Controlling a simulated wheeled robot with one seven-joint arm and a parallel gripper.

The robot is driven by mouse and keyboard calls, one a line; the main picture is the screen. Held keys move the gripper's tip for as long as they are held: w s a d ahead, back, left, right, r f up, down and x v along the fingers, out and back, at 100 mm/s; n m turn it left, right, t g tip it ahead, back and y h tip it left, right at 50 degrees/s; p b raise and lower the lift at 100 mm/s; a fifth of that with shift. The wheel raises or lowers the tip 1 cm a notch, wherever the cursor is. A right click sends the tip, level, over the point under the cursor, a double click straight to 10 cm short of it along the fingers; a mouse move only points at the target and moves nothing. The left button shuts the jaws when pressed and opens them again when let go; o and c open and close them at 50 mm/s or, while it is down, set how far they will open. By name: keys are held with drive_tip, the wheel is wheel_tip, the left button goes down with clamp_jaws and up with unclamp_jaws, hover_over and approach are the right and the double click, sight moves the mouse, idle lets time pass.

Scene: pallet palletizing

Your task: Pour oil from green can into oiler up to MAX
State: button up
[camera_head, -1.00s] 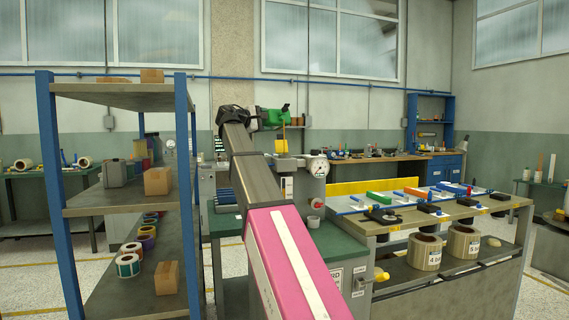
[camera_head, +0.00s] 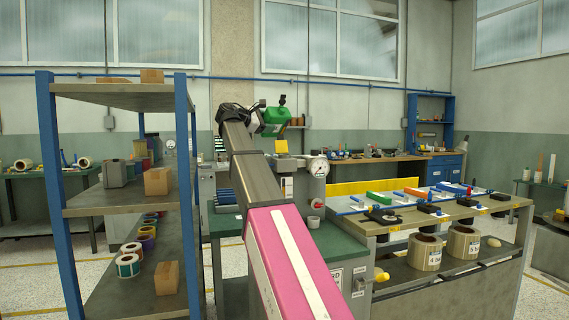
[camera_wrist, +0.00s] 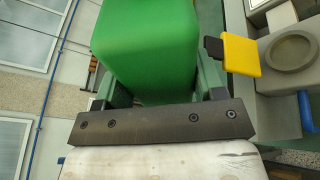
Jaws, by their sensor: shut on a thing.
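The green can (camera_head: 275,116) is in my gripper (camera_head: 257,122), tilted above the workbench, with a dark spout or cap at its top. In the wrist view the can's green body (camera_wrist: 145,45) fills the space between the fingers of my gripper (camera_wrist: 160,92), which is shut on it. A grey unit that looks like the oiler (camera_head: 287,165) stands below the can, with a yellow flap (camera_head: 281,147) on top and a pale sight strip on its front. The flap also shows in the wrist view (camera_wrist: 240,54). The oil level and MAX mark are too small to read. No stream shows.
A dial gauge (camera_head: 319,167) stands right of the oiler on the green-topped bench (camera_head: 335,248). A blue-post shelf rack (camera_head: 115,200) stands close on the left. A bench with coloured tools (camera_head: 440,212) is on the right. The space above the oiler is open.

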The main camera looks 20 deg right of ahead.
sight(268, 111)
drive_tip(key=r+n, duration=0.1)
drive_tip(key=r, duration=0.1)
drive_tip(key=s+r+n, duration=0.1)
drive_tip(key=r+n, duration=0.1)
drive_tip(key=shift+d+g+b, duration=0.1)
drive_tip(key=shift+g+b, duration=0.2)
drive_tip(key=shift+b, duration=0.1)
drive_tip(key=shift+s+r+n, duration=0.25)
drive_tip(key=shift+n, duration=0.05)
drive_tip(key=shift+s+d+r+n+g+b, duration=0.1)
drive_tip(key=shift+s+r+n+g+b, duration=0.15)
drive_tip(key=shift+n, duration=0.35)
drive_tip(key=shift+s+d+f+n+g+b, duration=0.1)
drive_tip(key=shift+s+f+n+g+b, duration=0.3)
drive_tip(key=shift+n, duration=0.3)
drive_tip(key=shift+s+d+f+n, duration=0.2)
drive_tip(key=shift+s+n, duration=0.3)
drive_tip(key=shift+n, duration=0.4)
wheel_tip(268, 111, up, 6)
drive_tip(key=shift+a+r, duration=0.1)
drive_tip(key=shift+r, duration=0.35)
drive_tip(key=shift+s, duration=0.1)
